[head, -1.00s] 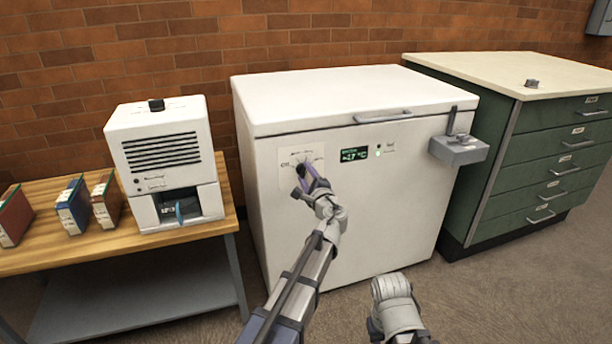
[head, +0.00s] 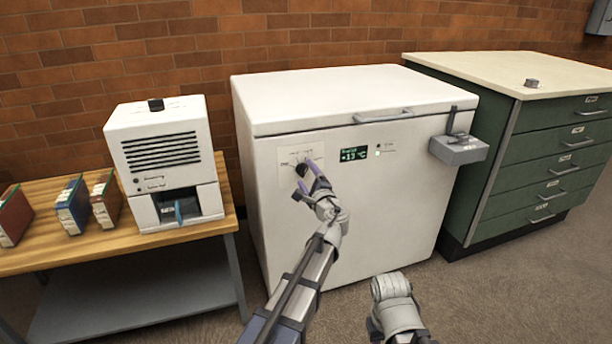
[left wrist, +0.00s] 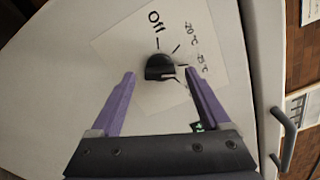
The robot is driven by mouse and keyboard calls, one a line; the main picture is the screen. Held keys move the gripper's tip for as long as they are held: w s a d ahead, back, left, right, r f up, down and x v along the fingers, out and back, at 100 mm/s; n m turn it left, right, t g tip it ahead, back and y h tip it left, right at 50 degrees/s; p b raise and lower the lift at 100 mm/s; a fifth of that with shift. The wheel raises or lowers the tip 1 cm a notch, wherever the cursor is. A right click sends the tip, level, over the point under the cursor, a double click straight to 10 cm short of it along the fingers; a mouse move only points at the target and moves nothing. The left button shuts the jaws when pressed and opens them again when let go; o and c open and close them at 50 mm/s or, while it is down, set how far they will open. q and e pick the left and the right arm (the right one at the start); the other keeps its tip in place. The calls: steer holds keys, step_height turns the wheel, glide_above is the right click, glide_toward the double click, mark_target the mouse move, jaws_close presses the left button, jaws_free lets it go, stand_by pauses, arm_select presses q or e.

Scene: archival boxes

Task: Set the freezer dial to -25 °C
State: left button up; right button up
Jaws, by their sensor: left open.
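The black freezer dial (head: 302,169) sits on a white label plate (head: 287,160) on the front of the white chest freezer (head: 270,215). In the left wrist view the dial (left wrist: 160,67) shows near "Off" and two temperature labels, too blurred to read surely. Its exact setting is hard to tell. My left gripper (head: 307,182) is open in front of the dial. In the left wrist view its purple fingers (left wrist: 160,75) stand apart on either side of the dial, with gaps. The green display (head: 354,153) reads about 13 °C, its sign unclear.
A grey lock box (head: 459,149) juts from the freezer's right front, below the lid handle (head: 383,116). A wooden bench (head: 120,250) with a white device (head: 165,160) stands left. A green drawer cabinet (head: 545,150) stands right.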

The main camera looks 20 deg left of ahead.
arm_select(q)
steer(key=v, duration=0.7)
steer(key=s+d+f+n+g+h+p, duration=0.2)
steer(key=s+f+n+g+h+p, duration=0.1)
steer(key=s+f+n+g, duration=0.8)
steer(key=s+d+f+g+h+p, duration=0.1)
steer(key=s+d+f+g+h, duration=0.15)
steer(key=s+d, duration=0.45)
steer(key=s+d+f+g+h, duration=0.1)
steer(key=s+d+f+h, duration=0.2)
steer(key=s, duration=0.8)
step_height(320, 180, up, 37)
steer(key=p, duration=3.8)
steer(key=shift+s+d+n+g, duration=0.2)
steer(key=shift+s+n+g, duration=0.15)
steer(key=shift+s+n, duration=0.1)
